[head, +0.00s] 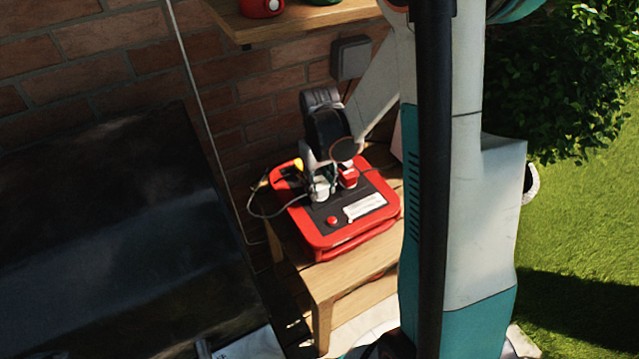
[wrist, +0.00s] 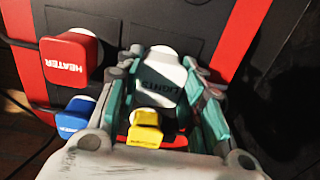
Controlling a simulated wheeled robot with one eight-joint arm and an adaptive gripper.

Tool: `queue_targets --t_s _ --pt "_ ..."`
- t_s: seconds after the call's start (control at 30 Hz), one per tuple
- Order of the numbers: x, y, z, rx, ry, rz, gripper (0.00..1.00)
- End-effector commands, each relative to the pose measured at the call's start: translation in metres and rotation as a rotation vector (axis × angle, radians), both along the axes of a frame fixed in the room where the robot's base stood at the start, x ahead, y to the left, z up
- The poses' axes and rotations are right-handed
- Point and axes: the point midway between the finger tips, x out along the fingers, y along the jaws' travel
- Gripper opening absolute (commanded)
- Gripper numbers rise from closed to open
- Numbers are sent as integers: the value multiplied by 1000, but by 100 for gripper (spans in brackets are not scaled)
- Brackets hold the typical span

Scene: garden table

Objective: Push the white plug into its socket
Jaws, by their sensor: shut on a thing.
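The white plug (wrist: 160,80), with dark lettering on it, sits between the two teal-padded fingers of my gripper (wrist: 163,62) in the wrist view. The fingers are shut on its sides. In the head view my gripper (head: 321,178) points down onto the red and black panel box (head: 330,240), and the white plug (head: 320,192) shows low between the fingers, at the panel. The socket is hidden beneath the plug and fingers. I cannot tell whether the plug is seated or just above the panel.
A red plug (wrist: 70,60) marked HEATER is left of my gripper. A blue plug (wrist: 75,117) and a yellow plug (wrist: 146,128) are close by. A grey cable (head: 262,214) loops off the box's left. The wooden table (head: 345,280) stands against the brick wall (head: 100,45).

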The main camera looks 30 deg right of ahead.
Motion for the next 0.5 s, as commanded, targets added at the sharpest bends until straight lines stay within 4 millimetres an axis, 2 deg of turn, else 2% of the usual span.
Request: queue_targets --t_s 0.3,0.33,0.4,0.5 --pt "0 0 -7 0 0 0 14" --pt "0 0 -6 0 0 0 42" --pt "0 0 -6 0 0 0 58" --pt "0 0 -5 0 0 0 59"
